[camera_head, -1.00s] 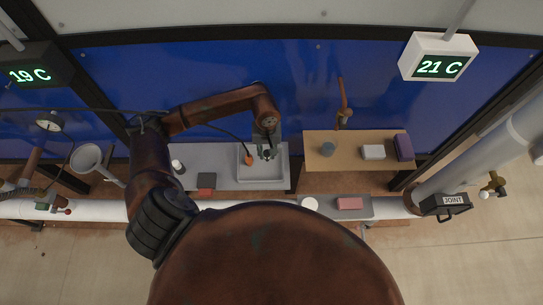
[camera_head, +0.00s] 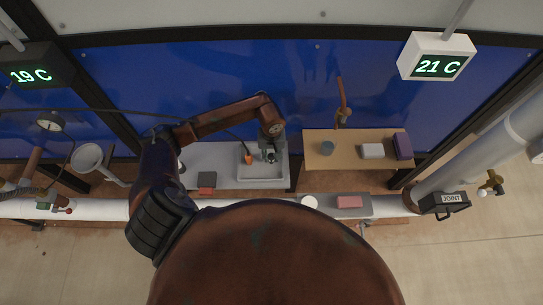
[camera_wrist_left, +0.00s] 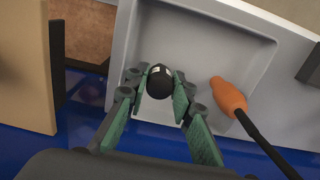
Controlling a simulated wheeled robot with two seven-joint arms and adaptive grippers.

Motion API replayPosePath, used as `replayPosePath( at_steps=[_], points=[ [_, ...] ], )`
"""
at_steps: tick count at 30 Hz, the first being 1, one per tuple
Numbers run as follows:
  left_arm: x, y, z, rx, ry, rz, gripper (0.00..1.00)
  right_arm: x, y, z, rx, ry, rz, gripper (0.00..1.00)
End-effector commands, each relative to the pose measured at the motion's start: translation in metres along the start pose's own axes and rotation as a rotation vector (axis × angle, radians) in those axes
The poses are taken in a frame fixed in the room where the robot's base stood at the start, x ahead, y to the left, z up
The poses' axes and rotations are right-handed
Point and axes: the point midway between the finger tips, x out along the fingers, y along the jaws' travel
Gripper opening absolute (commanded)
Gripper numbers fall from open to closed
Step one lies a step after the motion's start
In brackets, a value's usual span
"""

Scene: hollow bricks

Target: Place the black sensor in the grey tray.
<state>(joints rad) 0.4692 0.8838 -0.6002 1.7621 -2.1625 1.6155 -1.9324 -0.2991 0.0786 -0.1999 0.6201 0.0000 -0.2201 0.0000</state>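The black sensor (camera_wrist_left: 159,82), a small round dark thing with a pale mark, sits between the fingertips of my left gripper (camera_wrist_left: 160,85) in the left wrist view. The green-padded fingers touch it on both sides. In the head view the left gripper (camera_head: 270,155) points down over the grey tray (camera_head: 282,178). The tray's floor and rim (camera_wrist_left: 122,40) show around the sensor in the wrist view; whether the sensor touches the floor I cannot tell. My right gripper is not in view.
An orange-tipped probe (camera_wrist_left: 228,97) on a black cable lies at the tray, beside the gripper. A dark block (camera_head: 207,179) and a red block (camera_head: 206,191) are left.

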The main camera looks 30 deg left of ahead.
Motion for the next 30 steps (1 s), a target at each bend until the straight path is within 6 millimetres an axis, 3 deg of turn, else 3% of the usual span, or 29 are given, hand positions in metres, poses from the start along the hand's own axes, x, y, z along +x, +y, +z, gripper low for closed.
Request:
replayPosePath(
  at_steps=[6, 18, 23, 30],
  points=[
    [-0.001, 0.0, 0.0, 0.0, 0.0, 0.0, 0.38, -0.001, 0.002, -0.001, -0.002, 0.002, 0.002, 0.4],
    [-0.007, 0.0, 0.0, 0.0, 0.0, 0.001, 0.38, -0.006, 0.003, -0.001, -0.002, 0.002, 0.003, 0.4],
    [-0.033, 0.0, -0.002, 0.002, 0.005, 0.001, 0.38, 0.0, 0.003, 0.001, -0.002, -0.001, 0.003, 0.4],
    [-0.084, 0.001, -0.001, 0.002, 0.004, 0.001, 0.38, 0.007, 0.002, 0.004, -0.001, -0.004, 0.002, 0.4]
  ],
)
